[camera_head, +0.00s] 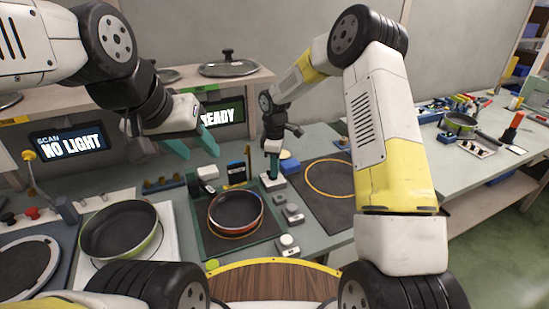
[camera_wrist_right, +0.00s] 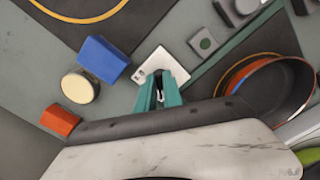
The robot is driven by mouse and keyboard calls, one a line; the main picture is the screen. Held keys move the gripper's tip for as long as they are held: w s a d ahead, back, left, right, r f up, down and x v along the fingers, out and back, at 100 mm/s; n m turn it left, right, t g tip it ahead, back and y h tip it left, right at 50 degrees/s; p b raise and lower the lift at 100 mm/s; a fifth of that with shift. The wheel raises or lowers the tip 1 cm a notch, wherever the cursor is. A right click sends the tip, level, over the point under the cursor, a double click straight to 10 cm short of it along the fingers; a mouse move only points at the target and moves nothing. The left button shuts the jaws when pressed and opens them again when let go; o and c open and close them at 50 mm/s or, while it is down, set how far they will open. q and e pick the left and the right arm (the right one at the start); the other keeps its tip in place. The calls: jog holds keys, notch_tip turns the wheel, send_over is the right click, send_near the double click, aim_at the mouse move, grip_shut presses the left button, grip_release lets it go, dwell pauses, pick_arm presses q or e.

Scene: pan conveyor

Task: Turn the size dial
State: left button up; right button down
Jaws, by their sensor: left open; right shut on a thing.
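The size dial appears to be the small white block (camera_head: 272,184) beside the dark mat with the red pan. In the right wrist view its white plate (camera_wrist_right: 157,62) shows a small mark too tiny to read. My right gripper (camera_head: 271,172) points down at this block, and its teal fingers (camera_wrist_right: 160,88) are shut on its knob, which they mostly hide. The knob's angle cannot be told. My left gripper (camera_head: 192,143) is open and empty, in the air left of the dial, in front of the display screens.
A red pan (camera_head: 235,210) stands left of the dial and a green-rimmed pan (camera_head: 119,231) further left. Grey button boxes (camera_head: 288,244) lie in front. A blue block (camera_wrist_right: 103,59) and a cream round knob (camera_wrist_right: 77,88) are close by. A mat with a yellow ring (camera_head: 331,178) is free at right.

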jog(key=shift+n, duration=0.3)
jog(key=c, duration=1.5)
grip_release()
jog(key=shift+r, duration=0.1)
notch_tip(320, 180, up, 7)
jog(key=shift+r, duration=0.3)
